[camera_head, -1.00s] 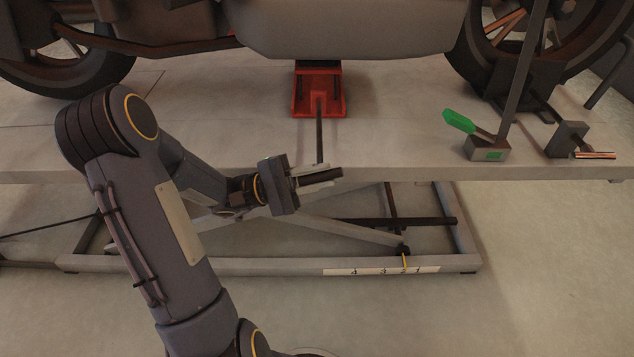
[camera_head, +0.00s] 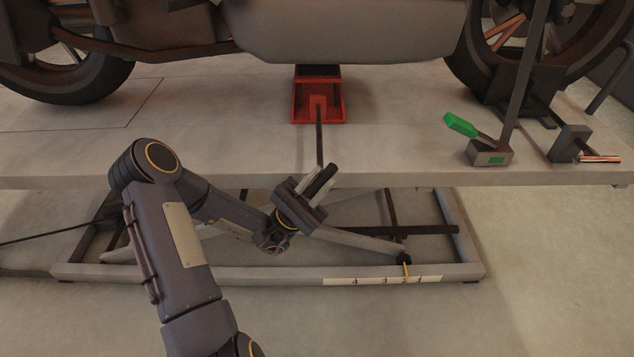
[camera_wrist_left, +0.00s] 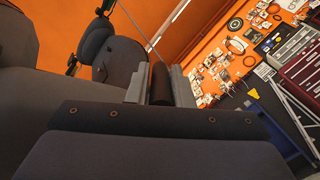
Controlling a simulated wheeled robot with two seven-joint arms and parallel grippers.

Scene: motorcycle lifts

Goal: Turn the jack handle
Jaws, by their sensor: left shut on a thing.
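The red jack (camera_head: 318,98) stands on the lift platform under the motorcycle. A thin dark rod (camera_head: 319,145) runs from it to the platform's front edge, where the dark jack handle (camera_head: 323,177) slants up to the right. My left gripper (camera_head: 317,186) is shut on the handle, its pale fingers on either side of the grip. In the left wrist view the dark grip (camera_wrist_left: 160,84) sits between the two grey fingers. The gripper hides the handle's lower end. My right gripper is in neither view.
The motorcycle's underside (camera_head: 350,35) is low above the jack. A green-handled lever (camera_head: 461,125) and a wheel clamp (camera_head: 567,143) stand at the right of the platform (camera_head: 230,150). The lift's lower frame (camera_head: 240,274) lies beneath my arm. Open floor is in front.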

